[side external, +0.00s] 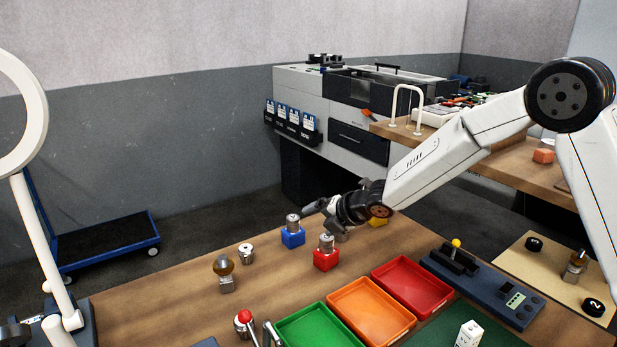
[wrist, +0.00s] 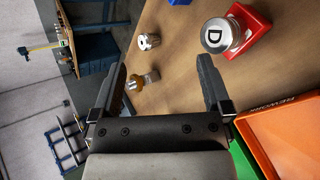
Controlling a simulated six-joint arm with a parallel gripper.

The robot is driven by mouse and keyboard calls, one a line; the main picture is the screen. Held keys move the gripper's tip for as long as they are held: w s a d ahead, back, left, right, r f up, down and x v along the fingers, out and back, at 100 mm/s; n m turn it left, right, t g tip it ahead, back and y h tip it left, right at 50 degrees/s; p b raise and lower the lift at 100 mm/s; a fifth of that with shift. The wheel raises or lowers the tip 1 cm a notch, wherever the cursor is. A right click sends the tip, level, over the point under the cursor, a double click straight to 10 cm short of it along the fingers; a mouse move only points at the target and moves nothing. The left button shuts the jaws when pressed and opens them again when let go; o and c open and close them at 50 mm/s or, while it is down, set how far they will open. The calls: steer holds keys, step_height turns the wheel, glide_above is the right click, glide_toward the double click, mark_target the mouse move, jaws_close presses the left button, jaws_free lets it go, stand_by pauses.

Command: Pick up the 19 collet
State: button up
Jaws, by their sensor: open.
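No number 19 is legible, so I cannot tell which part is the 19 collet. A small silver cylindrical part (side external: 246,254) stands loose on the bench; the wrist view shows what looks like the same part (wrist: 149,41), with dark holes in its top. Other silver parts sit on a blue block (side external: 292,238) and a red block (side external: 326,261). My gripper (wrist: 161,62) is open and empty. In the side view my gripper (side external: 322,208) is above the bench behind the red block, its fingers partly unclear.
A brass-topped part (side external: 223,268) stands near the loose silver part. Green (side external: 318,328), orange (side external: 371,312) and red (side external: 412,285) trays lie at the front. A control box with a yellow-knobbed lever (side external: 480,288) is right of them. The bench's left is mostly clear.

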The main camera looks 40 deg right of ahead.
mark_target(253, 252)
steer(key=w+a+f+n+y, duration=0.2)
steer(key=w+a+n+y, duration=0.55)
steer(key=n, duration=1.15)
steer(key=shift+h, duration=0.65)
steer(key=f, duration=0.2)
steer(key=a+f, duration=0.1)
steer(key=f, duration=0.4)
steer(key=shift+w+a+f, duration=0.15)
steer(key=shift+w+a, duration=0.05)
steer(key=shift+w, duration=0.1)
steer(key=shift+w+a+f, duration=0.15)
steer(key=shift+w+f, duration=0.05)
steer(key=shift+w+a+f, duration=0.2)
steer(key=shift+w+a, duration=0.15)
steer(key=shift+w, duration=0.1)
steer(key=shift+w+a+f, duration=0.1)
steer(key=shift+x, duration=2.75)
jaws_close()
